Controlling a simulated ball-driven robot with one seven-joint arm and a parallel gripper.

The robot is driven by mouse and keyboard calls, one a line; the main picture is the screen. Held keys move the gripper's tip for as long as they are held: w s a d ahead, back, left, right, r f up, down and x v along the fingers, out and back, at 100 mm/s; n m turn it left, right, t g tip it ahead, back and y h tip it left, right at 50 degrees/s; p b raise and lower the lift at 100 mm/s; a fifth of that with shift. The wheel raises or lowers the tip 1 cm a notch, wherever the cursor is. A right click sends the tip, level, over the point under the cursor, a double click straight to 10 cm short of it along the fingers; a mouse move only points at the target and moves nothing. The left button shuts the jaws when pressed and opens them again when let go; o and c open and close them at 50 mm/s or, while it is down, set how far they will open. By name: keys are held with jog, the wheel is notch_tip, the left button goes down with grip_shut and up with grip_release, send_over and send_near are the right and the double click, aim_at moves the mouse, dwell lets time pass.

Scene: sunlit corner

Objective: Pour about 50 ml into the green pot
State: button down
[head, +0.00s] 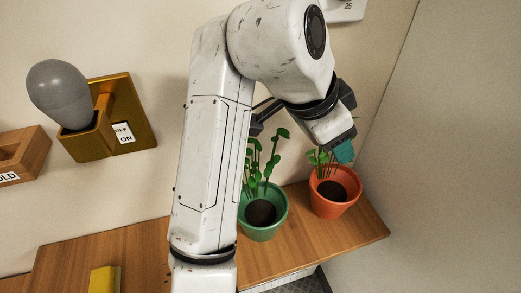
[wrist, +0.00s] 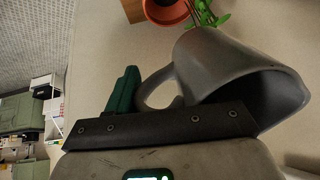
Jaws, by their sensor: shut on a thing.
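The green pot (head: 264,225) stands on the wooden shelf in the head view, with dark soil and a leafy plant, partly behind my arm. My gripper (head: 342,150) is up and to the right of it, above the orange pot's plant. In the wrist view my gripper (wrist: 124,95) is shut on a grey jug (wrist: 215,62) with a looped handle. The jug's mouth faces the lower right of that view, and its inside is dark; I cannot tell how much liquid it holds. I cannot make out the jug in the head view. No stream of liquid shows.
An orange pot (head: 334,205) with a plant stands right of the green pot; it also shows in the wrist view (wrist: 166,14). A gold wall fixture (head: 125,100) with an OFF/ON label holds a grey bulb shape (head: 59,92). A yellow block (head: 104,280) is on the wooden shelf (head: 65,262).

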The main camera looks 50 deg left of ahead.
jog(key=shift+w+d+r+g+p, duration=0.1)
jog(key=shift+w+r+g+p, duration=0.1)
jog(key=shift+r+g+p, duration=0.15)
jog(key=shift+w+d+r+g+y, duration=0.15)
jog(key=shift+w+r+g+y, duration=0.1)
jog(key=shift+w+g+y, duration=0.45)
jog(key=shift+w+d+f+g+y, duration=0.15)
jog(key=shift+w+g+y, duration=0.2)
jog(key=shift+g, duration=0.55)
jog(key=shift+w+d+r+g+y, duration=0.1)
jog(key=shift+w+g+y, duration=0.25)
jog(key=shift+g, duration=0.5)
dwell(1.1)
